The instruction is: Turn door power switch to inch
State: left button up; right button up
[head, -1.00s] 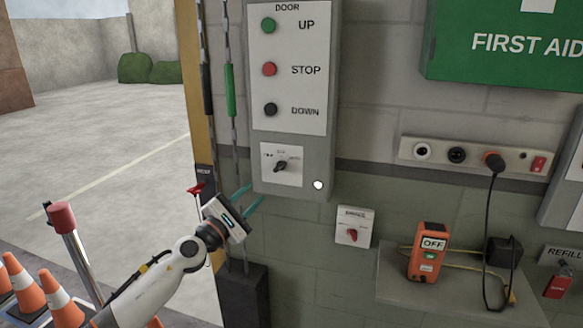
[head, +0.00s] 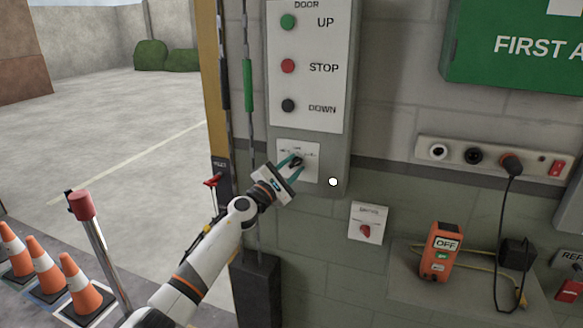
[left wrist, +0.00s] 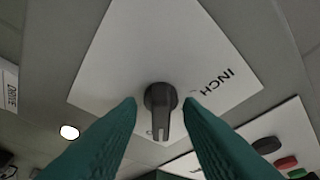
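The door power switch is a dark rotary knob (left wrist: 160,100) on a white plate (head: 311,150) low on the grey door control box (head: 335,130). In the left wrist view the word INCH shows on the plate to the right of the knob, and the knob's lever points down in the picture. My left gripper (head: 294,163) is at the switch. Its two teal fingers (left wrist: 163,112) are open, one on each side of the knob, with gaps visible between them and it. The other labels are partly hidden or too small to read. My right gripper is not in view.
Green UP, red STOP and dark DOWN buttons (head: 288,105) sit above the switch. A smaller red switch (head: 365,231) is on the wall to the lower right. Chains (head: 248,90) hang left of the box. An orange OFF device (head: 440,252) stands on a shelf.

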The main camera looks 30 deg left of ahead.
pick_arm(q)
jog(key=c, duration=0.7)
